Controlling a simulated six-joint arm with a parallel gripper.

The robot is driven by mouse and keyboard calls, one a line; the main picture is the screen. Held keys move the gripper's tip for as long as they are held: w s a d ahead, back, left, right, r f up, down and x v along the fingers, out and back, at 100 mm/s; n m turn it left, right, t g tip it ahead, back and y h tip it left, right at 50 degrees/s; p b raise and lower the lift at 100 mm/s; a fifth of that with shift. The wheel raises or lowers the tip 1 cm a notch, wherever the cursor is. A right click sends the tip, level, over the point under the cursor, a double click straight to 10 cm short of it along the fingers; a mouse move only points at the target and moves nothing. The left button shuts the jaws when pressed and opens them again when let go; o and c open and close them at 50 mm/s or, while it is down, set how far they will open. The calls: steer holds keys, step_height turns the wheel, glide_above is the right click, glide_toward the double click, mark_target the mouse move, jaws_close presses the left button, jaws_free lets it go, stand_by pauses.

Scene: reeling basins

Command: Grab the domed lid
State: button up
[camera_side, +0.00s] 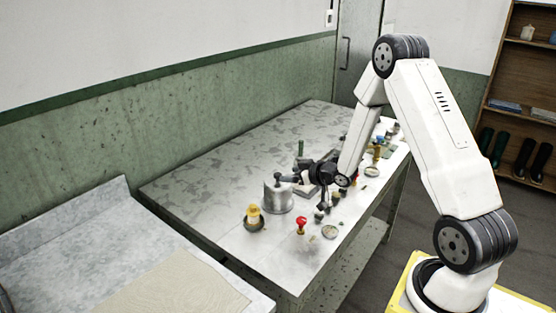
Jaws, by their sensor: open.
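The likely domed lid is the light grey, rounded top on a squat grey pot (278,197) near the middle of the table; lid and pot are hard to tell apart at this size. My gripper (304,191) is dark and sits just right of the pot. It is open, with one finger reaching left over the pot's top and the other pointing down toward the table. I cannot tell whether the upper finger touches the lid. I see nothing held between the fingers.
A yellow-topped item (253,216) stands left of the pot. A red-topped item (301,224) and a small round dish (329,231) are near the front edge. Several small items crowd the table behind my gripper. The table's left part (200,195) is clear.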

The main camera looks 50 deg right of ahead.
mark_target(279, 174)
steer(key=shift+w+f, duration=0.2)
steer(key=shift+w, duration=0.25)
steer(key=shift+w, duration=0.1)
steer(key=shift+x, duration=2.5)
steer(key=shift+f, duration=0.1)
jaws_close()
